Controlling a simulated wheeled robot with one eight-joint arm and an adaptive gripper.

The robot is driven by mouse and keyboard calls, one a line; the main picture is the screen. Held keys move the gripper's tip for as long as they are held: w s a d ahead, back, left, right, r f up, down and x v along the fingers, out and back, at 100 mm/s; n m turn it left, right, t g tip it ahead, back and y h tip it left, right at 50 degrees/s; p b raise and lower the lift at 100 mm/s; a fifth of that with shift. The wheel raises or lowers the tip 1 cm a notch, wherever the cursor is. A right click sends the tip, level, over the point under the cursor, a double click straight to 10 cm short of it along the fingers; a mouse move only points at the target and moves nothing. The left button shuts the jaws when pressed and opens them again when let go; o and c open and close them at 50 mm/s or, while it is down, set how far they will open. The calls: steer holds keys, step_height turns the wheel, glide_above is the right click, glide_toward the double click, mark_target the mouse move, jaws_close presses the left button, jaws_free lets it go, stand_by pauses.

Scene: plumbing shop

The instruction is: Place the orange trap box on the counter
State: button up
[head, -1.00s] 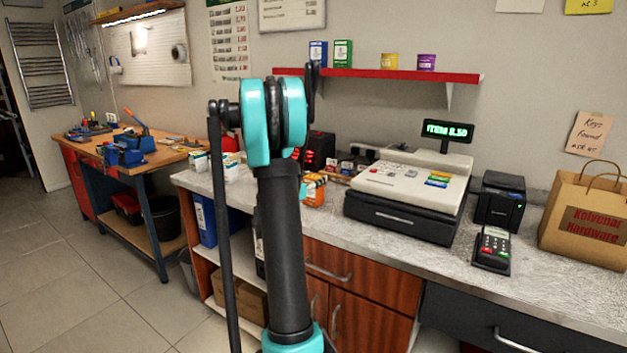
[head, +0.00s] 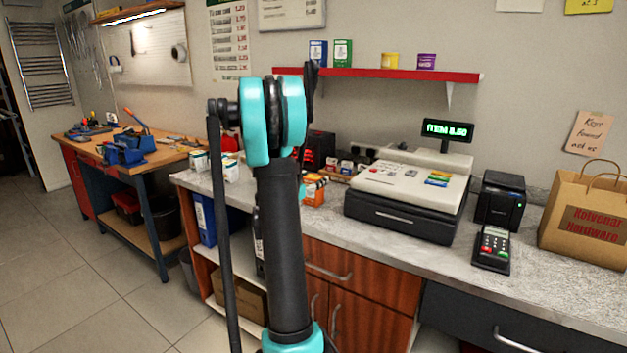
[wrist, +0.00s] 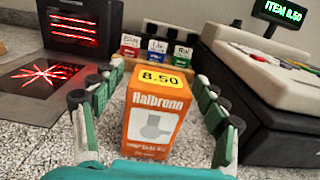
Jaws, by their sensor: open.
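The orange trap box (wrist: 155,118) stands upright on the speckled grey counter (wrist: 55,125) in the wrist view, with a yellow 8.50 label on its top. My gripper (wrist: 156,90) is open, with one green-padded finger on each side of the box. Gaps show between the fingers and the box, and its base is partly hidden by the teal part of my gripper.
The cash register (head: 410,195) stands close to the right of the box. A scanner with red light (wrist: 80,30) is at the left, and a small rack of colored pots (wrist: 150,45) is behind. A card terminal (head: 492,248) and paper bag (head: 585,220) are farther right.

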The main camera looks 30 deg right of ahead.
steer(key=v, duration=1.1)
steer(key=s+a+f+m+g+y, duration=0.1)
steer(key=s+a+f+m+y, duration=0.4)
steer(key=a, duration=0.5)
steer(key=s+a+f+m+y, duration=0.6)
steer(key=s+a+f+m, duration=0.2)
steer(key=s+a+m, duration=0.2)
steer(key=s+a+f+m+g+y, duration=0.1)
steer(key=s+a+f+m+y, duration=0.4)
steer(key=a, duration=0.5)
steer(key=s+f+m, duration=0.1)
steer(key=s+m, duration=0.1)
steer(key=s, duration=0.1)
steer(key=shift+f+g+y, duration=0.3)
steer(key=shift+f, duration=0.05)
steer(key=shift+w+a, duration=0.1)
